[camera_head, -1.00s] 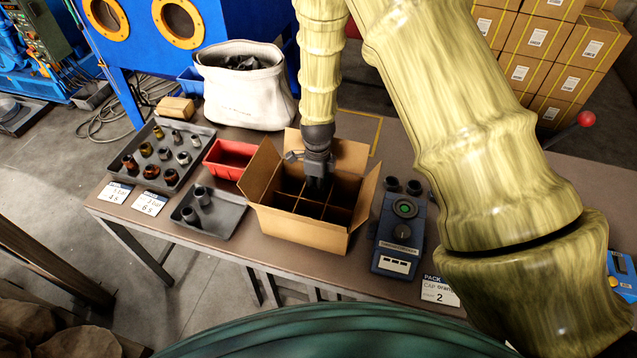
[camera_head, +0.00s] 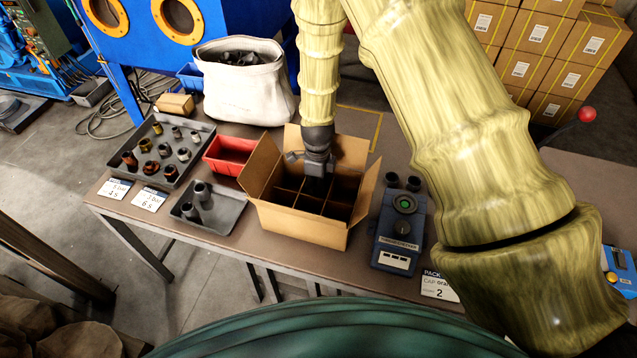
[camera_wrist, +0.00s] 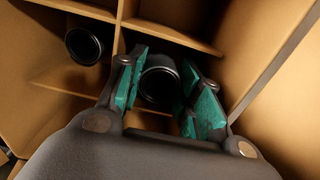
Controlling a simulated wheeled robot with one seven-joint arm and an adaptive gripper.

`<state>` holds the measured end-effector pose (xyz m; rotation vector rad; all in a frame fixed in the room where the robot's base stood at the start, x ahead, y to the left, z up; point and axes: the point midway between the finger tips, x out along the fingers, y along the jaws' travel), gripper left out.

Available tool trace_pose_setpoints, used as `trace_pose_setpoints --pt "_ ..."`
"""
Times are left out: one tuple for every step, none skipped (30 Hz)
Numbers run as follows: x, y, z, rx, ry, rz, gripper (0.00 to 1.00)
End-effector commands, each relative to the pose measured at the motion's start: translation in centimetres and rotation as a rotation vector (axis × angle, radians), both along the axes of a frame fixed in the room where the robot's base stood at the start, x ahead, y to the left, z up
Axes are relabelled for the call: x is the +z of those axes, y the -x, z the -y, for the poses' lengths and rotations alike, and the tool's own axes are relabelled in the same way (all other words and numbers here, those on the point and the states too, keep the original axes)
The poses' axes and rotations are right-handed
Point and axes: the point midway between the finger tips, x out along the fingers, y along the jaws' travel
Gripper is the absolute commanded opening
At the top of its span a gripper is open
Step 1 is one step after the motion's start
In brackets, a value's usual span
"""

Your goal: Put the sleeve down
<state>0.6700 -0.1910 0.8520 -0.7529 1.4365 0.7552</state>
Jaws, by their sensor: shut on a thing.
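The sleeve (camera_wrist: 159,66) is a dark, round, hollow piece between the two teal-padded fingers of my gripper (camera_wrist: 162,90) in the wrist view. My gripper is shut on it, inside a compartment of the open cardboard box (camera_head: 300,228). In the head view my gripper (camera_head: 318,168) reaches down into the back part of the box, and its fingertips and the sleeve are hidden there. I cannot tell whether the sleeve touches the box floor. A second dark sleeve (camera_wrist: 84,45) stands in another compartment, left in the wrist view.
Cardboard dividers (camera_wrist: 165,34) run close beside my fingers. Left of the box are a red bin (camera_head: 228,154), a grey tray (camera_head: 222,222) with dark sleeves, and a larger tray (camera_head: 200,131) of fittings. A blue device (camera_head: 402,232) and two dark cups (camera_head: 403,182) stand right.

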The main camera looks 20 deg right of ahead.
Motion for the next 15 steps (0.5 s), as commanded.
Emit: trace_pose_setpoints --pt "0.07 -0.04 0.0 0.0 0.001 0.001 0.02" --pt "0.04 -0.01 0.0 0.0 0.0 0.0 0.38" --pt "0.04 -0.01 0.0 0.0 0.0 0.0 0.43" --pt "0.04 -0.01 -0.01 0.0 0.0 0.0 0.43" --pt "0.04 -0.01 -0.01 0.0 0.0 0.0 0.43" --pt "0.04 -0.01 -0.01 0.0 0.0 0.0 0.43" --pt "0.03 -0.01 -0.01 0.0 0.0 0.0 0.43" --pt "0.03 0.0 -0.01 0.0 0.0 0.0 0.43" --pt "0.03 0.0 -0.01 0.0 0.0 0.0 0.43" --pt "0.03 0.0 -0.01 0.001 0.0 0.0 0.43" --pt "0.04 0.0 -0.01 0.001 0.0 0.0 0.43" --pt "0.09 0.0 -0.01 0.001 0.0 0.0 0.43" --pt "0.18 -0.01 -0.02 0.001 0.0 0.0 0.43" --pt "0.31 -0.01 -0.02 0.0 0.0 0.0 0.43" --pt "0.58 -0.01 -0.02 0.001 0.0 0.0 0.43"
